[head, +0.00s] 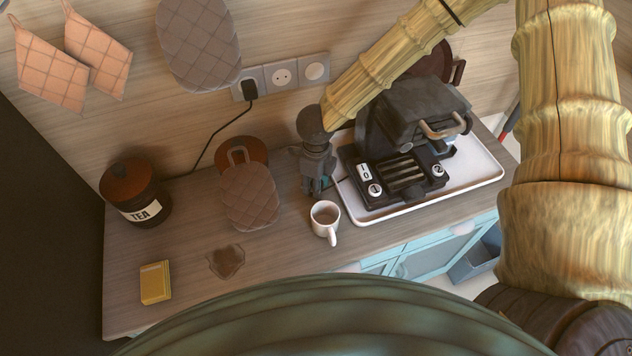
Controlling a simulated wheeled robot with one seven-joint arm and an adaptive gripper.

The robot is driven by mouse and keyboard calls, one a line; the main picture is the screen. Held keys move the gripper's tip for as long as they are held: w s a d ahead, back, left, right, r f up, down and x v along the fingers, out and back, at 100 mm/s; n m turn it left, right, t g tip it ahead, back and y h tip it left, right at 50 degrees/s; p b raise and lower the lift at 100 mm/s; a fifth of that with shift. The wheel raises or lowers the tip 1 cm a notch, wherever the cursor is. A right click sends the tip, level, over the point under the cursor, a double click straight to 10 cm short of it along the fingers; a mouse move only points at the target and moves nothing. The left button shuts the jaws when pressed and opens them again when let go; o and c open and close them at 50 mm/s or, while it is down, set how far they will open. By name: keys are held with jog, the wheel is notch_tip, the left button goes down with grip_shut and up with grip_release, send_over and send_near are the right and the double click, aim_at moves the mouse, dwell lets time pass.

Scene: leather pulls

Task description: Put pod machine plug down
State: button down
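The pod machine (412,120) is dark grey and stands on a white tray (478,178) at the right of the counter. My gripper (318,188) points down just left of the tray, behind the white mug. Its fingers are small and dark here, and I cannot tell whether they are open or shut, or whether they hold a plug. A thin dark line, perhaps a cord, runs between the gripper and the machine. A black plug (249,89) sits in the left wall socket; its cord drops left towards the tea jar, and what it feeds is hidden.
The white mug (325,218) stands close in front of my gripper. A quilted mitt (249,197) leans by a brown round-topped thing (243,152). A tea jar (134,192), yellow sponge (155,282) and brown spill (226,261) are left. Bare counter lies between them.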

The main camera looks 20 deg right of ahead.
jog(key=shift+f, duration=0.1)
jog(key=c, duration=1)
grip_release()
notch_tip(320, 180, up, 13)
jog(key=b, duration=0.2)
jog(key=shift+b, duration=0.35)
